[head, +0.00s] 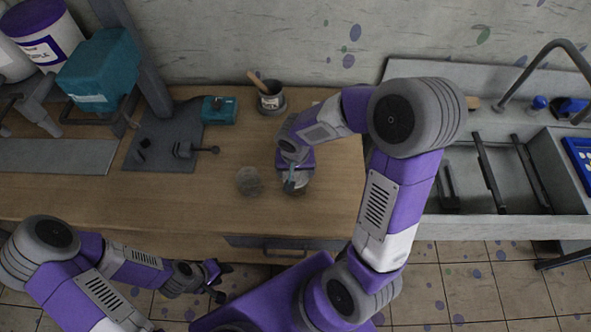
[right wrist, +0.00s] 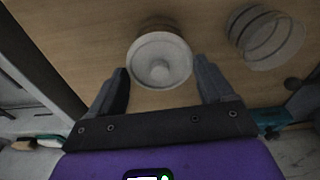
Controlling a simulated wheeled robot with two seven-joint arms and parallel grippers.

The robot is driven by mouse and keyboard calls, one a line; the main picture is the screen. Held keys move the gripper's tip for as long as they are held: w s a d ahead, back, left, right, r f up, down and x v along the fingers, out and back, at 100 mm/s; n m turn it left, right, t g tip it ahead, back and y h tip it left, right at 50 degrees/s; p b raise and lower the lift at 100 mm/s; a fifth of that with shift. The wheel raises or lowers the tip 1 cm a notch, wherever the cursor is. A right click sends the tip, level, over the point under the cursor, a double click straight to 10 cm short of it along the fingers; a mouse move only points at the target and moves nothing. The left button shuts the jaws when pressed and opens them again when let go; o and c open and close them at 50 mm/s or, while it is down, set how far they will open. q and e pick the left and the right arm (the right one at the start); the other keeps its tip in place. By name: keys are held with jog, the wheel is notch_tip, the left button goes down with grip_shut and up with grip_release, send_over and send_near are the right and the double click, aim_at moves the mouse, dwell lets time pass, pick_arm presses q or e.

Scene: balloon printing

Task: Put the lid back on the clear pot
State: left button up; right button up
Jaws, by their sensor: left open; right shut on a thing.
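The clear pot (head: 249,181) stands on the wooden table, left of my right gripper (head: 293,184). In the right wrist view it is the see-through ringed vessel (right wrist: 268,38) at the upper right. A pale round lid with a central knob (right wrist: 160,60) lies between the fingertips of my right gripper (right wrist: 165,84), which is shut on it. A pale rounded form shows just behind the lid; I cannot tell whether the lid touches it. In the head view my right gripper mostly covers the lid. My left gripper (head: 221,281) is open and empty, low in front of the table.
A dark cup with a wooden-handled tool (head: 270,98) and a teal box (head: 219,110) stand at the back. A teal machine with a dark base plate (head: 163,150) is at the left. A sink (head: 500,175) is at the right. The table's front middle is clear.

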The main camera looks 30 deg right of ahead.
jog(key=shift+f+b, duration=0.2)
jog(key=shift+b, duration=0.45)
dwell(0.9)
dwell(0.4)
jog(key=o, duration=1)
jog(key=shift+r, duration=0.1)
jog(key=shift+r+p, duration=2.4)
jog(key=shift+r, duration=1.1)
grip_shut()
